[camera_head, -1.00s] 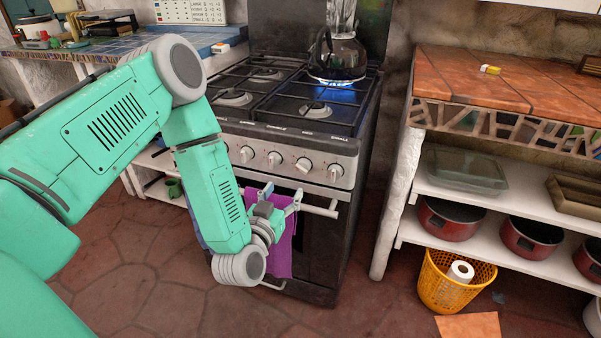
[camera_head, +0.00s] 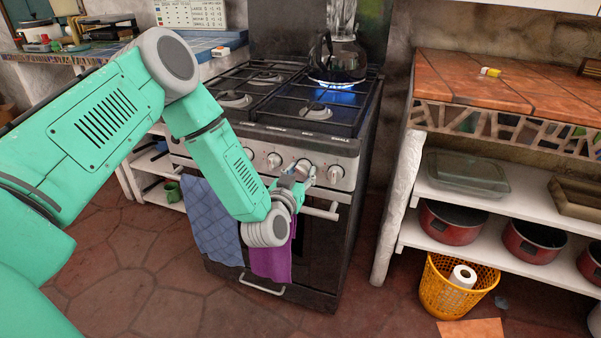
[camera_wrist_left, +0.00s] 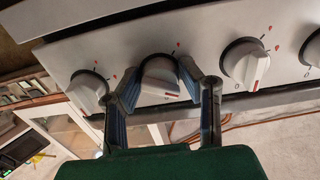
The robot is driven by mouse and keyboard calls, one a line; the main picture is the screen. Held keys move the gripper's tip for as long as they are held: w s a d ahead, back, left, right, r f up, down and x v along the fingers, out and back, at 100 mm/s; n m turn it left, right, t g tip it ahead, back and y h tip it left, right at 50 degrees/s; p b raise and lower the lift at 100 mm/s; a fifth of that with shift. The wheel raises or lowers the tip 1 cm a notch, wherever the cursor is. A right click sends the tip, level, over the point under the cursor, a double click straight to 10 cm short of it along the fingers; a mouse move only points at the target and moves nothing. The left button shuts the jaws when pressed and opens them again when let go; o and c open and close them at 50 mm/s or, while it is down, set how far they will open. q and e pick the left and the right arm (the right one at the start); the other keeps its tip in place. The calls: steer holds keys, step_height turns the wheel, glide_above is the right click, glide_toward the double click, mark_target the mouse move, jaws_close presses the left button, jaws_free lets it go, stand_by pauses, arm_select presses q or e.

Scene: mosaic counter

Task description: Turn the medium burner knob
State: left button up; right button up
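The stove's front panel (camera_head: 215,140) carries a row of white knobs, one of which (camera_wrist_left: 160,77) sits between my left gripper's fingers (camera_wrist_left: 163,78) in the left wrist view. The fingers are spread, one on each side of this knob; I cannot tell if they touch it. In the head view my left gripper (camera_head: 298,173) is at the panel, by a knob (camera_head: 304,166) that it partly covers. Neighbouring knobs show to the left (camera_wrist_left: 88,90) and right (camera_wrist_left: 245,63) in the left wrist view. The label on the medium knob is too small to read. My right gripper is not in view.
The oven handle (camera_head: 322,210), with a blue towel (camera_head: 212,225) and a purple towel (camera_head: 272,262), lies below the knobs. A shelf unit (camera_head: 400,190) stands to the right.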

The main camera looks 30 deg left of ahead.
arm_select(q)
steer(key=shift+d, duration=0.1)
steer(key=c, duration=0.3)
steer(key=shift+d+r, duration=0.1)
steer(key=shift+m+p, duration=0.3)
steer(key=shift+p, duration=0.1)
steer(key=m+p, duration=0.2)
steer(key=m, duration=0.2)
steer(key=shift+r+p, duration=0.1)
steer(key=shift+p, duration=0.3)
steer(key=shift+c, duration=0.2)
steer(key=m+p, duration=0.1)
steer(key=m, duration=0.2)
steer(key=shift+m+p, duration=0.3)
steer(key=shift+s+m+p, duration=0.1)
steer(key=shift+m+p, duration=0.35)
steer(key=shift+m, duration=1.35)
steer(key=shift+o, duration=0.2)
steer(key=shift+f, duration=0.2)
steer(key=shift+c, duration=0.2)
